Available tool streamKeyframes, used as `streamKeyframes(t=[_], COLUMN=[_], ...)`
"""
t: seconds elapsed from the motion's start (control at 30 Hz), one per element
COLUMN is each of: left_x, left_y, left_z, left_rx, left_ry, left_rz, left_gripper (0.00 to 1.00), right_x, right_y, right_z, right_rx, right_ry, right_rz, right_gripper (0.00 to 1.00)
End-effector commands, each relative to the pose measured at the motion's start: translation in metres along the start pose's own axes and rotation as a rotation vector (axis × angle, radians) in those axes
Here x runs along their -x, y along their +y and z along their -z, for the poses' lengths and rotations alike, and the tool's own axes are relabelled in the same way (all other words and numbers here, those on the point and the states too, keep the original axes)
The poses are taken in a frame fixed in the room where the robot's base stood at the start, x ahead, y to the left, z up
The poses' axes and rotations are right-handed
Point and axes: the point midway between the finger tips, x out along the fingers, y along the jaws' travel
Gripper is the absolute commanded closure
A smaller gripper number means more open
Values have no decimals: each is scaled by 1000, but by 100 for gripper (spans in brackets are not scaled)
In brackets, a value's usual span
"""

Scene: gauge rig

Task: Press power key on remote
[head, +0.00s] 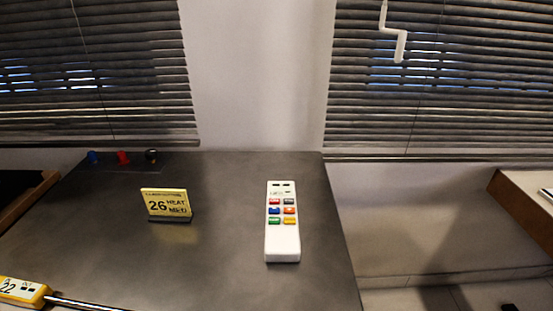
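A white remote (282,243) lies lengthwise on the right half of the dark grey table (220,275). Small coloured keys in red, blue, green, orange and yellow sit in two columns on its upper half, with small dark marks near its far end. The key labels are too small to read, so I cannot tell which is the power key. Neither of my grippers shows in the head view.
Blue (93,157), red (123,157) and black (151,156) knobs sit at the back left. A yellow meter (22,291) with a metal rod lies front left. The table around the remote is clear.

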Motion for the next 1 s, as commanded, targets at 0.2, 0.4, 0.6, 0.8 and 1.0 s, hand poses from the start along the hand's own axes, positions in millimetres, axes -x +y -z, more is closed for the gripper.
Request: streamKeyframes(t=[0.2,0.4,0.6,0.8,1.0], left_x=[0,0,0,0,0], left_y=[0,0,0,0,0], left_z=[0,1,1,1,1], left_rx=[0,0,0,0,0], left_ry=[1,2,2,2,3], left_rz=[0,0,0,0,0], left_gripper=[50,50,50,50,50], right_x=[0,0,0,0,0], right_y=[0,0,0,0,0], right_z=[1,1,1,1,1], right_rx=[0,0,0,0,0], right_ry=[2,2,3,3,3], right_rz=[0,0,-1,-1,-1], right_gripper=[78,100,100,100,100])
